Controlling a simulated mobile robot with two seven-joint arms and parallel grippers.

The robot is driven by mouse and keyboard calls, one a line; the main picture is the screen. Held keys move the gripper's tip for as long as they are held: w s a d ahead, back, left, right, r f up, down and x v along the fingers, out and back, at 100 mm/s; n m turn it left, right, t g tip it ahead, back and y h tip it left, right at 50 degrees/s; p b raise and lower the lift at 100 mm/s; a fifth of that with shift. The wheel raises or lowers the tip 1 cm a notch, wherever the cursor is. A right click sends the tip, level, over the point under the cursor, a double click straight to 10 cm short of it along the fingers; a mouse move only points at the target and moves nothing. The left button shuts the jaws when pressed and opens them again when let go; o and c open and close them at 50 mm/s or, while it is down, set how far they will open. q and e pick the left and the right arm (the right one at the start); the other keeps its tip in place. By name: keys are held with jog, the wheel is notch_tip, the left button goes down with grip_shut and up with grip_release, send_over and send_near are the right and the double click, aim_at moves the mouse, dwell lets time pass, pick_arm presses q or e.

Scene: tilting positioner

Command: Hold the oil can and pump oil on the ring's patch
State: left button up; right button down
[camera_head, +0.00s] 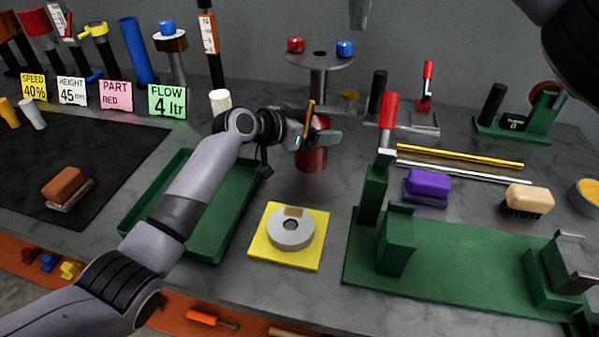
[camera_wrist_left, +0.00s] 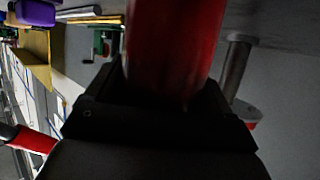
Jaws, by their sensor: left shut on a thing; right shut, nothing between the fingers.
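The oil can is a red cylinder (camera_head: 312,158) with a thin tan upright part on top, behind the yellow pad. My left gripper (camera_head: 322,138) is shut around its upper body. The can also fills the middle of the left wrist view (camera_wrist_left: 172,50) between the fingers. Whether its base touches the table is unclear. The grey ring (camera_head: 290,236) lies flat on the yellow pad (camera_head: 260,254), nearer than the can. Its tan patch (camera_head: 293,211) is on the far side of the ring.
A green tray (camera_head: 140,212) lies left of the pad, under my left arm. A green fixture (camera_head: 440,260) with a red-handled clamp (camera_head: 388,122) stands to the right. A round stand (camera_head: 319,75) with red and blue knobs stands behind the can. Bare table lies around the pad.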

pick_arm(q)
jog(key=o, duration=1.1)
jog(key=shift+r, duration=0.1)
jog(key=shift+o, duration=1)
jog(key=shift+f, duration=0.2)
jog(key=v, duration=1.2)
jog(key=shift+r, duration=0.25)
jog(key=shift+s, duration=0.1)
